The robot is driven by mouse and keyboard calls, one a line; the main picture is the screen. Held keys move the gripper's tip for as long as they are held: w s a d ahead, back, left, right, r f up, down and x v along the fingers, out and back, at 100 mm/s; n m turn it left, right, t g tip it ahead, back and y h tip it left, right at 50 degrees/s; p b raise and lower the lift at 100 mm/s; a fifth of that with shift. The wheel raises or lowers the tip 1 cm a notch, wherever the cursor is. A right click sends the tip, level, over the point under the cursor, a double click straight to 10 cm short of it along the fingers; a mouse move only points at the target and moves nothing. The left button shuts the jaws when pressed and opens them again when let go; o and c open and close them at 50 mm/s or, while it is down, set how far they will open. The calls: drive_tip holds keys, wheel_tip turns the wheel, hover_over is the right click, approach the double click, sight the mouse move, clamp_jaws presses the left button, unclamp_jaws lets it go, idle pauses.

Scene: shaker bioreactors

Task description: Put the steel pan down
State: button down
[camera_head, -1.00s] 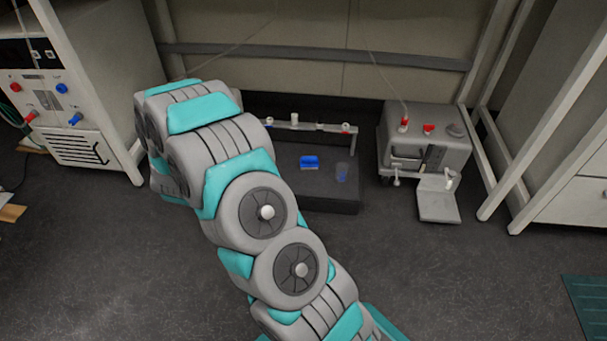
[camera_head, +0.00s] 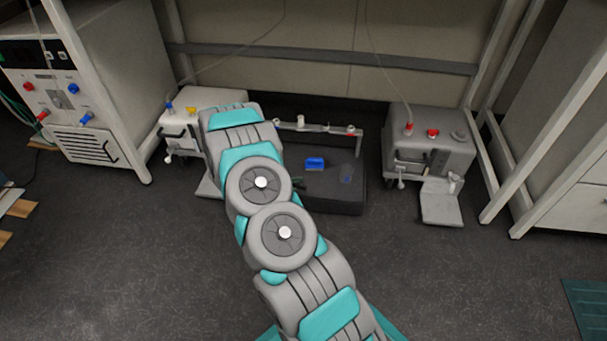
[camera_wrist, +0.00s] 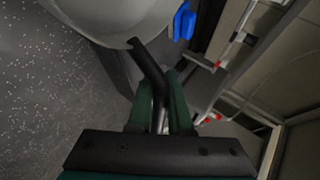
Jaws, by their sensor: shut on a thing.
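The steel pan (camera_wrist: 112,18) shows in the wrist view as a smooth pale grey rounded body at the top, cut off by the frame edge. Its dark handle (camera_wrist: 149,64) runs down between the two green fingers of my gripper (camera_wrist: 161,92), which are shut on it. In the head view my arm hides the pan and most of the gripper. I cannot tell from these views whether the pan touches anything below it.
A low black platform (camera_head: 336,201) with a blue block (camera_head: 315,163) and a rail (camera_head: 318,128) stands ahead. Grey-white units stand on its left (camera_head: 172,128) and right (camera_head: 430,150). A cabinet (camera_head: 95,150) is far left. Open floor (camera_head: 130,250) lies left of my arm.

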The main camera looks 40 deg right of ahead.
drive_tip(key=w+d, duration=0.1)
drive_tip(key=d, duration=0.1)
drive_tip(key=w+d, duration=0.3)
drive_tip(key=d, duration=0.2)
drive_tip(key=shift+w+f, duration=0.4)
drive_tip(key=shift+f, duration=1.75)
drive_tip(key=shift+f, duration=0.15)
drive_tip(key=c, duration=0.8)
unclamp_jaws()
drive_tip(key=shift+c, duration=0.2)
